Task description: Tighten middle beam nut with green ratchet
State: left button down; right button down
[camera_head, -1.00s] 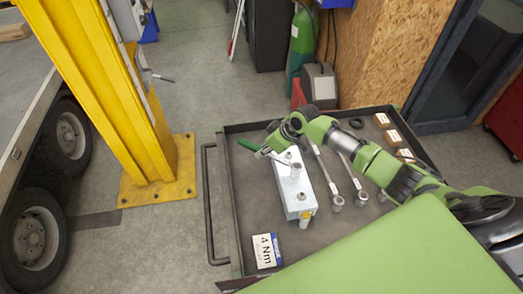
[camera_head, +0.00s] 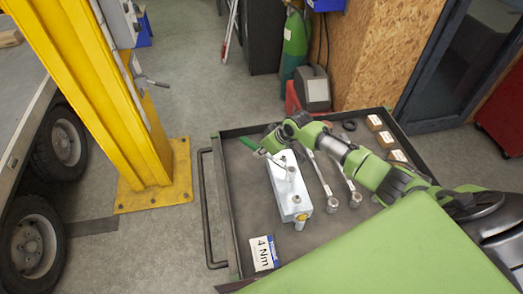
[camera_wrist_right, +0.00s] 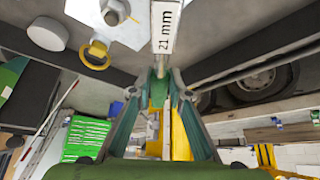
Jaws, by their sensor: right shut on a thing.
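The ratchet's metal shaft reaches over the block. In the right wrist view, the gripper's two fingers (camera_wrist_right: 160,98) close around the tool, and its shaft carries a "21 mm" label (camera_wrist_right: 166,30). My left gripper is not in view.
Two other wrenches (camera_head: 323,178) lie right of the block. A "4 Nm" card (camera_head: 264,253) lies at the cart's front left. Small brown boxes (camera_head: 385,139) stand at the right.

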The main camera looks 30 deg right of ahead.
jog(key=shift+w+d+r+m+p, duration=0.3)
jog(key=shift+d+r+p, duration=0.1)
jog(key=shift+p, duration=0.1)
jog(key=shift+w+d+f+m+h+p, duration=0.1)
jog(key=shift+d+m+h+p, duration=0.15)
jog(key=shift+d+m, duration=0.1)
jog(key=shift+w+d+f+m+h+p, duration=0.1)
jog(key=shift+d+m+h, duration=0.15)
jog(key=shift+d, duration=0.1)
jog(key=shift+s+a+f+n+y+b, duration=0.1)
jog(key=shift+s+a+n+y+b, duration=0.1)
jog(key=shift+a+n, duration=0.25)
jog(key=shift+s+a+n+y+b, duration=0.1)
jog(key=shift+a+n+y+b, duration=0.1)
jog(key=shift+a+n, duration=0.2)
jog(key=s+a+n+g+y+b, duration=0.3)
jog(key=s+a+n+b, duration=0.3)
jog(key=s+n, duration=0.3)
jog(key=shift+a+n+g+y, duration=0.4)
jog(key=shift+a+n+g, duration=0.2)
jog(key=shift+a+n, duration=0.3)
jog(key=shift+w, duration=0.1)
